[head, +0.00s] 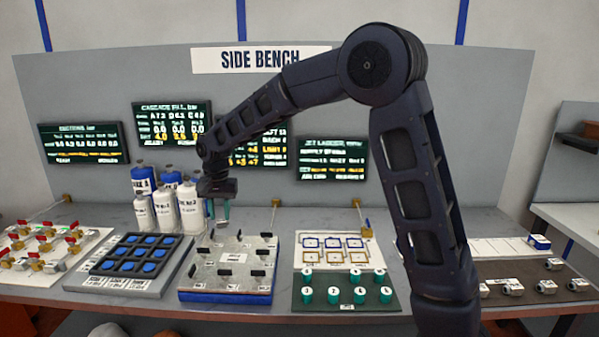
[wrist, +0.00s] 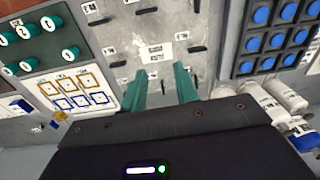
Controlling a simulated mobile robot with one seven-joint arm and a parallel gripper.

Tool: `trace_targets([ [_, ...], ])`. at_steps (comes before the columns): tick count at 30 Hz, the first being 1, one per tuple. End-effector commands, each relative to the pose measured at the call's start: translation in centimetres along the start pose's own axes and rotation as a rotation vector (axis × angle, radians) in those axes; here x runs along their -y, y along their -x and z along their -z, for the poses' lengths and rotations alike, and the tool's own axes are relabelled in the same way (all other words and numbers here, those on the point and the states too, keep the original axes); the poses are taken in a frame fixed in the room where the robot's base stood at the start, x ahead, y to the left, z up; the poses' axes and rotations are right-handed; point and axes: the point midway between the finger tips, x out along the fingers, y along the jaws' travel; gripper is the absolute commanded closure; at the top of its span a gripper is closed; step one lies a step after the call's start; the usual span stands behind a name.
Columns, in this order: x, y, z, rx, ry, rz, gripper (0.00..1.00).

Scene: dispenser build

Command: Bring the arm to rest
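My gripper (head: 219,212) hangs at the end of my dark arm, fingers down, above the back edge of a grey metal plate with black slots. In the wrist view my gripper (wrist: 160,88) shows two teal fingers spread apart with nothing between them. The slotted plate (wrist: 120,45) lies beyond the fingertips, with a small white label (wrist: 157,53) on it. The arm is bent, with its elbow high in front of the bench.
Blue and white bottles (head: 165,208) stand just left of my gripper. A blue-button panel (head: 140,258), a valve board (head: 40,248) and a board with teal numbered knobs (head: 345,290) lie on the bench. Screens (head: 172,123) line the back wall.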

Motion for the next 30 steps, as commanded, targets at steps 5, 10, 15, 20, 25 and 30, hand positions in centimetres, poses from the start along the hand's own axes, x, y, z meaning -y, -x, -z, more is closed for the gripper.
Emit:
trace_targets([
  [5, -7.9, 4.0, 2.2, -0.031, -0.013, 0.027, 0.70],
  [10, -15.1, 7.0, 3.0, -0.064, -0.017, 0.046, 0.70],
  [15, -22.0, 9.5, 2.6, -0.101, -0.021, 0.057, 0.70],
  [20, -28.1, 11.2, 1.3, -0.139, -0.025, 0.062, 0.70],
  [25, -34.1, 12.6, -0.8, -0.182, -0.029, 0.060, 0.70],
  [30, -39.5, 13.3, -3.7, -0.225, -0.034, 0.050, 0.70],
])
